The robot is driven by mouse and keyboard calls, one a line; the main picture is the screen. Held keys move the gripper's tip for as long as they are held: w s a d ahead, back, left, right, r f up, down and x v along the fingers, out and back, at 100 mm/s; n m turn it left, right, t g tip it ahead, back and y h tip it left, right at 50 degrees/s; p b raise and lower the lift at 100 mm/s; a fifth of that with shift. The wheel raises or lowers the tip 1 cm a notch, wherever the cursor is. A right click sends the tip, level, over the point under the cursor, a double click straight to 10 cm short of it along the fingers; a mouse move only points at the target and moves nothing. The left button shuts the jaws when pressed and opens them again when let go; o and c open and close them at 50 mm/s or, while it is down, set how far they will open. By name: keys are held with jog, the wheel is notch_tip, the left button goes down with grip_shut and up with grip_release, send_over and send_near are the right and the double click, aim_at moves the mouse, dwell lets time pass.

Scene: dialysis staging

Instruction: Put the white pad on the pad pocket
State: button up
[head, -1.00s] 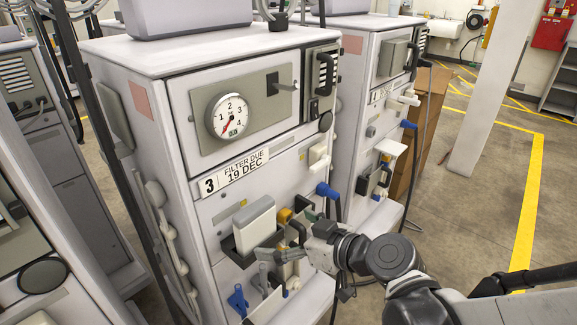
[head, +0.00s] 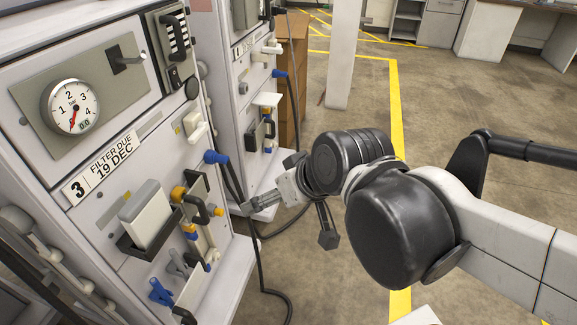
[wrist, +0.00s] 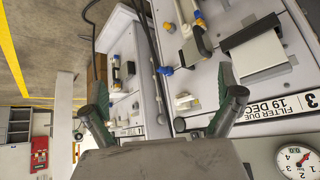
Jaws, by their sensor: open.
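A white pad-like block (head: 148,212) sits tilted in a dark open pocket (head: 135,250) on the front of the machine labelled 3. Both also show in the wrist view, the white block (wrist: 258,56) and the dark pocket (wrist: 240,37). I cannot tell for certain whether this is the task's pad pocket. My gripper (head: 289,223) is open and empty, to the right of the machine's front and apart from the block. In the wrist view its two fingers (wrist: 165,108) are spread wide, with the block beyond the right finger.
Yellow-and-black fittings (head: 197,200), a blue connector (head: 215,157) and blue clips (head: 161,292) stick out near the pocket. A dark hose (head: 259,262) hangs to the floor. A second machine (head: 228,75) stands behind. Floor (head: 470,120) on the right is open.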

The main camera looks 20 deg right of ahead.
jog(key=s+d, duration=0.1)
jog(key=d+r+m+h, duration=0.1)
jog(key=d, duration=0.1)
jog(key=s+d+m+h, duration=0.1)
jog(key=shift+s+d+r, duration=0.2)
jog(key=shift+s+d, duration=0.15)
jog(key=shift+r, duration=0.1)
